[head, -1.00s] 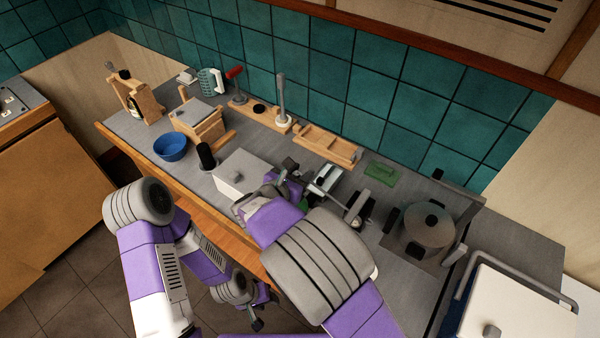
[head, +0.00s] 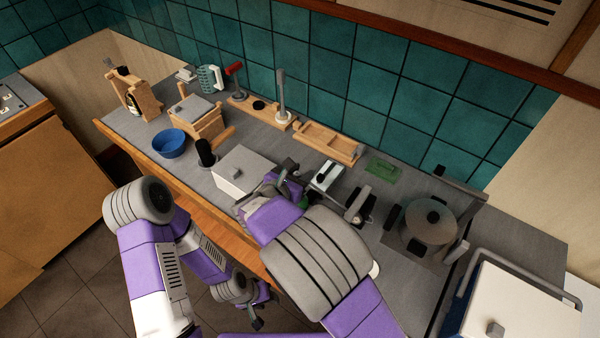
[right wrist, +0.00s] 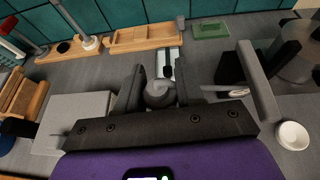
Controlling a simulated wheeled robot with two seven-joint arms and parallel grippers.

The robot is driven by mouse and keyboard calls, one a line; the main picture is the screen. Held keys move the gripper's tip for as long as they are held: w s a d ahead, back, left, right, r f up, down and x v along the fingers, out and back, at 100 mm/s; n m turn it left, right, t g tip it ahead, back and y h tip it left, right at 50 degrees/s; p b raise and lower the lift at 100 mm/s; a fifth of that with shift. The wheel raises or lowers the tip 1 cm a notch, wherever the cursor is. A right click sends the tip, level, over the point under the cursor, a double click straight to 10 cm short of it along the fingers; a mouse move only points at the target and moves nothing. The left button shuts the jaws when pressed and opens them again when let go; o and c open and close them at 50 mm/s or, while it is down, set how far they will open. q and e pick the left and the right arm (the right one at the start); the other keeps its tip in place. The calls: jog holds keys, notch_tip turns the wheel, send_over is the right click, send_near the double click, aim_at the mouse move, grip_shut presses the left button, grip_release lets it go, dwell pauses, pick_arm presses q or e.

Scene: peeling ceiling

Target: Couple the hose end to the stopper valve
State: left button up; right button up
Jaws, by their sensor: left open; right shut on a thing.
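My right gripper (head: 292,172) is low over the counter beside a white lidded box; the arm partly hides it in the head view. In the right wrist view my right gripper (right wrist: 160,92) is shut on a grey rounded piece (right wrist: 159,95). I cannot tell whether this piece is the hose end or the stopper valve. A white-and-black device (head: 327,176) lies just beyond the fingers, and it also shows in the right wrist view (right wrist: 169,60). I cannot tell whether it touches the held piece. My left gripper (head: 258,308) is open and empty, low in front of the counter.
The white lidded box (head: 240,172) and a dark upright cylinder (head: 206,153) stand left of my right gripper. A blue bowl (head: 170,144) is farther left. A wooden tray (head: 326,145) and a green pad (head: 383,170) lie behind. A grey pot (head: 430,222) stands right.

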jog(key=shift+f+b, duration=0.6)
jog(key=shift+f, duration=0.15)
jog(key=o, duration=1.1)
jog(key=shift+r, duration=0.1)
jog(key=s+a+r+p, duration=0.1)
jog(key=s+r, duration=0.1)
jog(key=s+a+r+p, duration=0.1)
jog(key=s+r+p, duration=0.1)
jog(key=s+a+r+p, duration=0.1)
jog(key=s+r, duration=0.1)
jog(key=r, duration=0.1)
jog(key=shift+a, duration=0.35)
